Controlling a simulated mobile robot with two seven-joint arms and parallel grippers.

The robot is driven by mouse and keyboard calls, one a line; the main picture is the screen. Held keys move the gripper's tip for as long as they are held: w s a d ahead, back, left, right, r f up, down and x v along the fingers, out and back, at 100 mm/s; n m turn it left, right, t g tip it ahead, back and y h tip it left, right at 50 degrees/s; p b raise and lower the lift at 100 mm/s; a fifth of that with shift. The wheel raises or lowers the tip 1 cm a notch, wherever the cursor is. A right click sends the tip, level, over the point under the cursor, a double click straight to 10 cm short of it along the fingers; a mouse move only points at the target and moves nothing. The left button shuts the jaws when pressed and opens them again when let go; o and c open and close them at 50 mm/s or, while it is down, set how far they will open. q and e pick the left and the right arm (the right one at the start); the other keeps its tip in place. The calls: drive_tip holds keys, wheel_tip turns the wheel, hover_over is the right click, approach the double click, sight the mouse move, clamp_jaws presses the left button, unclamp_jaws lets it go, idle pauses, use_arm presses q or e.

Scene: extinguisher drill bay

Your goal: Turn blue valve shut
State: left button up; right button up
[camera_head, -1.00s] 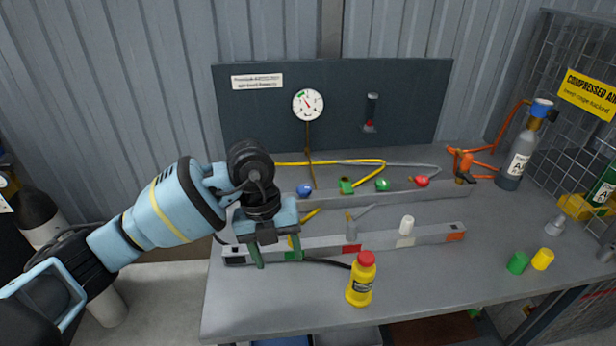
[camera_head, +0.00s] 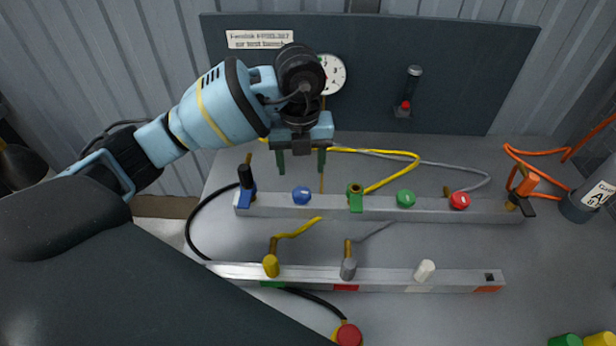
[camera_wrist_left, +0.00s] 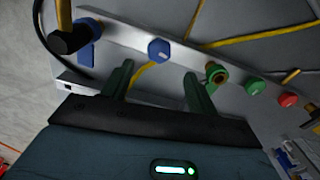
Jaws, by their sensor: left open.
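A round blue knob (camera_head: 302,196) sits on the rear rail, right of a blue fitting (camera_head: 246,190) with a black part on top. In the left wrist view the blue knob (camera_wrist_left: 159,50) lies just beyond and between the two fingertips. My left gripper (camera_head: 301,170) is open and empty, its green fingers pointing down, one on each side of the knob's line. The fingers appear apart from the knob. The left gripper also shows in its wrist view (camera_wrist_left: 159,75). My right gripper is not in view.
The rear rail (camera_head: 330,210) also carries a green fitting (camera_head: 355,197), a green knob (camera_head: 405,198) and a red knob (camera_head: 459,200). A front rail (camera_head: 390,275) holds yellow, grey and white pieces. A gauge (camera_head: 330,75) is on the back panel. Yellow, grey and orange hoses cross the bench.

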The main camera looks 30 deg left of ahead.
sight(301, 192)
use_arm(q)
drive_tip(key=shift+s+f, duration=0.2)
drive_tip(key=shift+f, duration=0.15)
wheel_tip(301, 192, down, 6)
drive_tip(key=shift+r, duration=0.1)
drive_tip(key=shift+w+f, duration=0.1)
drive_tip(key=shift+f, duration=0.55)
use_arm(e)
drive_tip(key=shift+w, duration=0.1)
use_arm(q)
drive_tip(key=shift+c, duration=0.5)
drive_tip(key=c, duration=0.7)
drive_tip(key=shift+c, duration=1)
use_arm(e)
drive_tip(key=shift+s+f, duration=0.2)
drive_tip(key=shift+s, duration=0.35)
